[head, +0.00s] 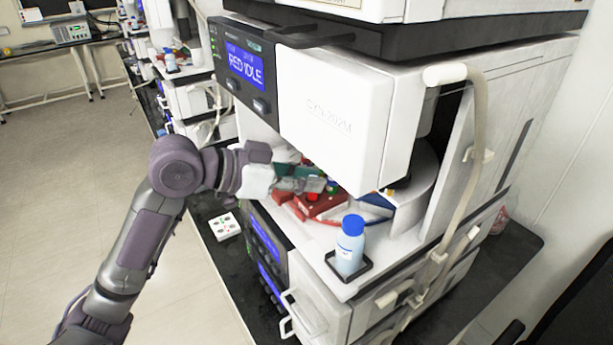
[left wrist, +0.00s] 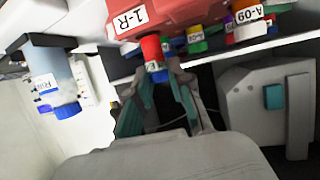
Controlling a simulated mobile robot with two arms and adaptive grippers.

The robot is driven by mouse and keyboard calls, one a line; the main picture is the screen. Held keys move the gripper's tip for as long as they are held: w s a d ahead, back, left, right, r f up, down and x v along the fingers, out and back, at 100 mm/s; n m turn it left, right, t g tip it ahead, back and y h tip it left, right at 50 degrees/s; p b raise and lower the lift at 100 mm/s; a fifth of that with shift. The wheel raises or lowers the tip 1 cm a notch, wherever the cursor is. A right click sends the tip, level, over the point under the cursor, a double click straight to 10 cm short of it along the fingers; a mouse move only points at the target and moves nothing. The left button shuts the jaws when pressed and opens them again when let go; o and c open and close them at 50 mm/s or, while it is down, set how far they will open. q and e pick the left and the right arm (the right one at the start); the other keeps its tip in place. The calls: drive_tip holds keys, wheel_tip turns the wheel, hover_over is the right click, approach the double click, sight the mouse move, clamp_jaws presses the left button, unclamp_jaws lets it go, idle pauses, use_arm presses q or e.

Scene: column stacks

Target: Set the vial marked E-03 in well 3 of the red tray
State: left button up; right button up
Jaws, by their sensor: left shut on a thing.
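The red tray (head: 312,209) sits inside the open front of the white instrument. In the left wrist view the red tray (left wrist: 180,14) is at the top, with a "1-R" label on its side. My left gripper (head: 318,184) reaches in from the left over the tray. My right gripper is out of view.
The instrument's white housing (head: 330,115) overhangs the tray, and its screen reads "RED IDLE" (head: 246,65). A blue-capped bottle (head: 350,243) stands in a black holder at the front ledge. A small white box with buttons (head: 225,226) lies on the dark bench.

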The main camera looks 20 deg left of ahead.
use_arm(q)
drive_tip(key=shift+f+b, duration=0.4)
drive_tip(key=shift+f, duration=0.3)
idle(0.4)
drive_tip(key=o, duration=0.9)
drive_tip(key=shift+a, duration=0.1)
drive_tip(key=v, duration=1.2)
